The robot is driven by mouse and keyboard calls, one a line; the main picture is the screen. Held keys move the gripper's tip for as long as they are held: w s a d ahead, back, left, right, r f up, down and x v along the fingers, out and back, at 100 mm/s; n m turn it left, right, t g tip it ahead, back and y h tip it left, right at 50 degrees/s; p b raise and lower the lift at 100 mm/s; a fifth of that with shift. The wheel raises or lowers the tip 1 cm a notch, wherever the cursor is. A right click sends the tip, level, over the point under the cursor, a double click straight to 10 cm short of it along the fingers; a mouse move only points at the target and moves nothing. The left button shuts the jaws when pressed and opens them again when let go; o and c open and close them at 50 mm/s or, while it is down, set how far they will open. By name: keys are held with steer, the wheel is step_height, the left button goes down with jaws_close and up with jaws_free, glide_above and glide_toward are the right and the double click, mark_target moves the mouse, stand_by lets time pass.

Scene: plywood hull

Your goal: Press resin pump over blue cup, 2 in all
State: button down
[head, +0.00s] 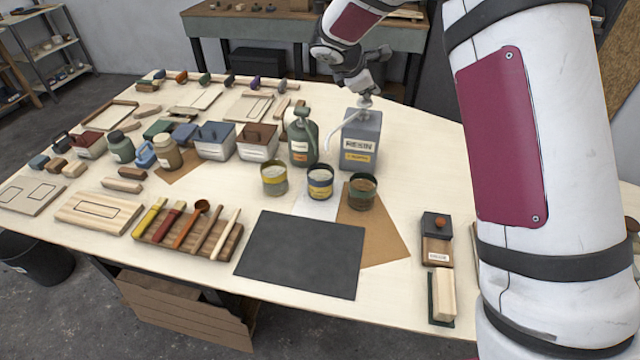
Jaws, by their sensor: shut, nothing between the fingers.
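The resin pump is a grey square can (361,142) with a "RESIN" label, at the back right of the table. A pale curved spout (332,128) hangs from its top toward the left. My gripper (367,91) is shut and empty, pointing down at the pump head. I cannot tell whether it touches the head. Three small cups stand in front of the can: a yellow-banded one (274,180), a dark-banded one (320,182) in the middle, and a dark greenish one (362,191). The middle cup looks most blue, but I cannot tell for sure. The spout's end is above and behind the cups.
A dark green pump bottle (301,138) stands close left of the can. A black mat (302,254) lies in front of the cups. A rack with brushes and tools (188,232) is to its left. Lidded boxes (258,142) stand farther left. My arm covers the right side.

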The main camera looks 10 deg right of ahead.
steer(key=shift+r, duration=2.8)
